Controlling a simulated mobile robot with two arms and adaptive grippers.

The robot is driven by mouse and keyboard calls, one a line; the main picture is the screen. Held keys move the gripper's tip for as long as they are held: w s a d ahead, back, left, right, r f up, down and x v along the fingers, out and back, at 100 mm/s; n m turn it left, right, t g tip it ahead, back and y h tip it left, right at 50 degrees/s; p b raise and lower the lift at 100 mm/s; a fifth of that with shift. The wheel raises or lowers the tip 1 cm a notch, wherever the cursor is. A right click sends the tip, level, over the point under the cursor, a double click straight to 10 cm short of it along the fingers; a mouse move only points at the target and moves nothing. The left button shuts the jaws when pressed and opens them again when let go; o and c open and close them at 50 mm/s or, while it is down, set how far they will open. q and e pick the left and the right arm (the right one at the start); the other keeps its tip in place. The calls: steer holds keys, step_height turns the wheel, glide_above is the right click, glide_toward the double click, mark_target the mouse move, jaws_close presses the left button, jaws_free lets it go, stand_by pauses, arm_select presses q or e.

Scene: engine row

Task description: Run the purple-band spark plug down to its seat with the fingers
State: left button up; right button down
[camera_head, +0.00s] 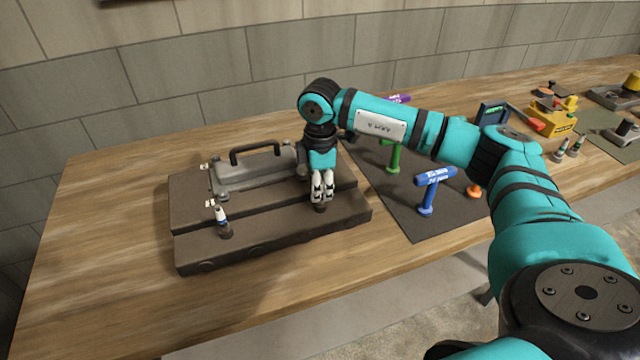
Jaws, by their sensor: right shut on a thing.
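My right gripper (321,197) points straight down over the front right of the dark engine block (270,240). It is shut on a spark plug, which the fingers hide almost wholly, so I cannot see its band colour. The fingertips are just above a round dark plug well (320,208) in the block. Another spark plug (221,214), white with a dark blue band, stands slightly tilted in the front left well. How deep the held plug sits is hidden. My left gripper is not in view.
A grey cover with a black handle (255,150) lies on the block's back half. To the right, a dark mat (430,222) holds a blue T-handle tool (432,185) and a green one (394,155). Bare wooden bench (110,260) lies left of the block.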

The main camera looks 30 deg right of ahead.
steer(key=m+p, duration=0.1)
steer(key=m, duration=0.4)
steer(key=c, duration=1.2)
jaws_free()
